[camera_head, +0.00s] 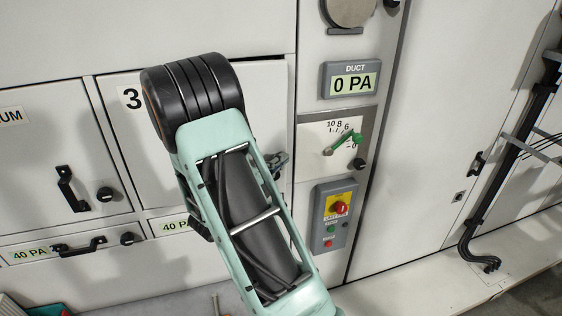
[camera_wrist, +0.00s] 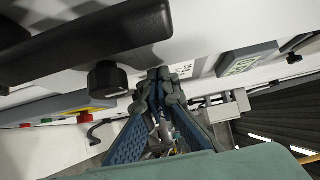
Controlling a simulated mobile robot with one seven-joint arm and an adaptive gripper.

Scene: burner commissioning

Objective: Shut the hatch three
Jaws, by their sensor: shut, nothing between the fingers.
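Hatch three (camera_head: 127,150) is a white panel marked with a black "3" on the left in the head view. My arm covers much of its middle, and its handle is hidden there. A dark gap shows along its top edge at the right; how far it stands open I cannot tell. In the wrist view my gripper (camera_wrist: 160,75) is shut and empty. A black bar handle (camera_wrist: 85,45) and a black knob (camera_wrist: 107,80) are close by on its left; they appear apart from the fingers.
Right of the hatch are a "DUCT 0 PA" display (camera_head: 351,80), a dial plate with a green lever (camera_head: 343,143) and a switch box with a red-yellow knob (camera_head: 337,208). Another hatch with a black handle (camera_head: 72,188) is at left. Drawers marked "40 PA" (camera_head: 30,253) lie below.

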